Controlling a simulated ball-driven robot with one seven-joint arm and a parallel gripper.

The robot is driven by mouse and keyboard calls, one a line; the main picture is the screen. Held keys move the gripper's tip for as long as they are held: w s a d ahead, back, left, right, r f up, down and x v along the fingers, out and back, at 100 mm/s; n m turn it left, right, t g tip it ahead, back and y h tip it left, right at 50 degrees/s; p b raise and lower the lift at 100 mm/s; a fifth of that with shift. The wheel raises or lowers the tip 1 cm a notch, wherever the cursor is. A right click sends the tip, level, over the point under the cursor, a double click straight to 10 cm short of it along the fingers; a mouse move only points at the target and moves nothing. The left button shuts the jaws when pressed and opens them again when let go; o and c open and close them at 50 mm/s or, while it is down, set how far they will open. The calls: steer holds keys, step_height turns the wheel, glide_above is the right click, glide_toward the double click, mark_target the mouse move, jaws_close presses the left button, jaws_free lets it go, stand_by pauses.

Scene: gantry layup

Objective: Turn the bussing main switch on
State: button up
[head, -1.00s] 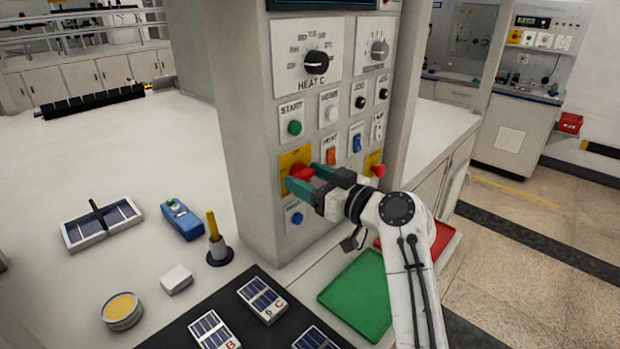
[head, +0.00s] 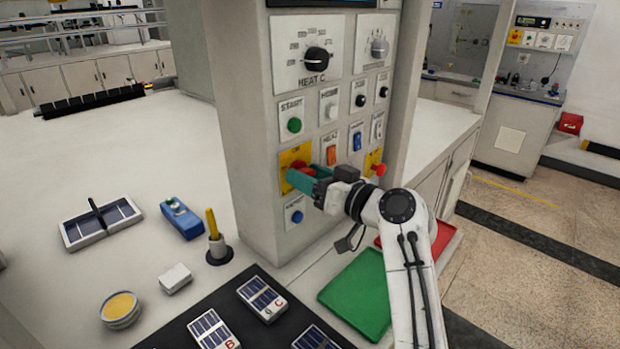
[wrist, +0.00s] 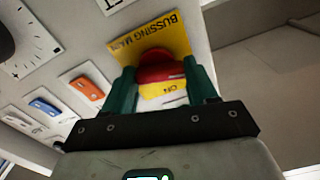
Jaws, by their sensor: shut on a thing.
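The bussing main switch is a red rotary handle (wrist: 160,68) on a yellow plate (wrist: 176,32) lettered BUSSING MAIN, with ON on the part of the plate between my fingers in the wrist view. In the head view the yellow plate (head: 288,159) is on the front of the panel column, and the red handle is mostly hidden by my fingers. My gripper (wrist: 162,84), with teal fingers, is shut on the red handle, one finger on each side. It also shows in the head view (head: 296,178).
On the column (head: 240,130) around the switch are a green START button (head: 294,125), a blue button (head: 297,216), an orange rocker (head: 331,155) and a red mushroom button (head: 379,170). A green tray (head: 358,295) lies below my arm.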

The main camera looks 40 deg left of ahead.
steer(key=m+p, duration=0.1)
steer(key=m, duration=0.7)
steer(key=shift+w+r+p, duration=0.15)
steer(key=shift+p, duration=0.15)
steer(key=m+p, duration=0.2)
steer(key=m, duration=0.2)
steer(key=shift+m, duration=0.3)
steer(key=shift+w+d+m+p, duration=0.1)
steer(key=shift+m+p, duration=0.65)
steer(key=shift+m, duration=0.55)
steer(key=o, duration=1.1)
steer(key=shift+c, duration=0.2)
steer(key=d+b, duration=0.2)
steer(key=d, duration=0.8)
steer(key=shift+s+d, duration=0.35)
steer(key=shift+s, duration=0.1)
